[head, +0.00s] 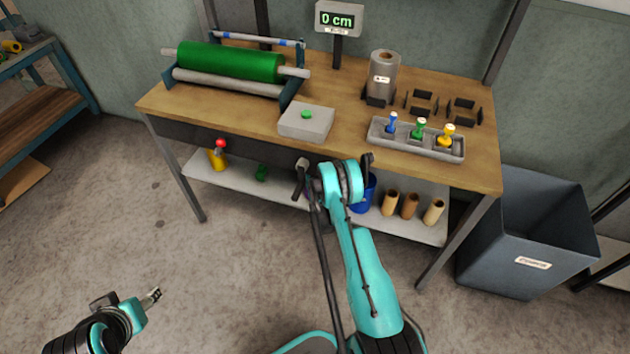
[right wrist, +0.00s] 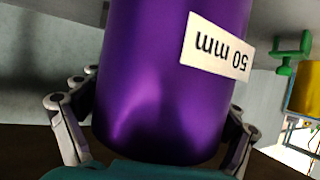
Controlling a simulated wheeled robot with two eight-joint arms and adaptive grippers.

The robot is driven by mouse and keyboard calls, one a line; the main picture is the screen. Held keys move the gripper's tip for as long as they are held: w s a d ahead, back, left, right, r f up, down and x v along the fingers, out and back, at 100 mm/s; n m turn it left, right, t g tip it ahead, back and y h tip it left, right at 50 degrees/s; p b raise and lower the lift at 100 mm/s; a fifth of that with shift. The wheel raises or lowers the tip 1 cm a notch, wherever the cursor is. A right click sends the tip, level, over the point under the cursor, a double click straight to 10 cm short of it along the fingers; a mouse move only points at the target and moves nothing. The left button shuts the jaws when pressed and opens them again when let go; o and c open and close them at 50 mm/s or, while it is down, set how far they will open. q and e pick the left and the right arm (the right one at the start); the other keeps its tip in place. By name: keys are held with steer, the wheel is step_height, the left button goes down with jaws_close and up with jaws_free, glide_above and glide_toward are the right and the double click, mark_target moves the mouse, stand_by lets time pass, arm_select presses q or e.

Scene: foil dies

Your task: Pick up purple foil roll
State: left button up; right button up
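The purple foil roll (right wrist: 170,85), with a white "50 mm" label, fills the middle of the right wrist view. The label reads upside down. In the head view only a small dark purple patch (head: 306,191) shows behind my right gripper (head: 334,166), at the lower shelf. My right gripper's fingers (right wrist: 155,128) stand one on each side of the roll. Their tips are partly hidden by it, and whether they press on it I cannot tell. My left gripper (head: 153,295) is over the floor at lower left, away from the table; its finger gap is not clear.
The tabletop (head: 230,118) is close above my right gripper. The lower shelf (head: 240,183) also holds a yellow bottle (head: 216,159), a green item (head: 261,173), a blue container (head: 366,196) and cardboard tubes (head: 409,206). A grey bin (head: 520,240) stands right.

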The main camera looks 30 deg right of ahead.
steer(key=c, duration=1.3)
steer(key=shift+w, duration=0.1)
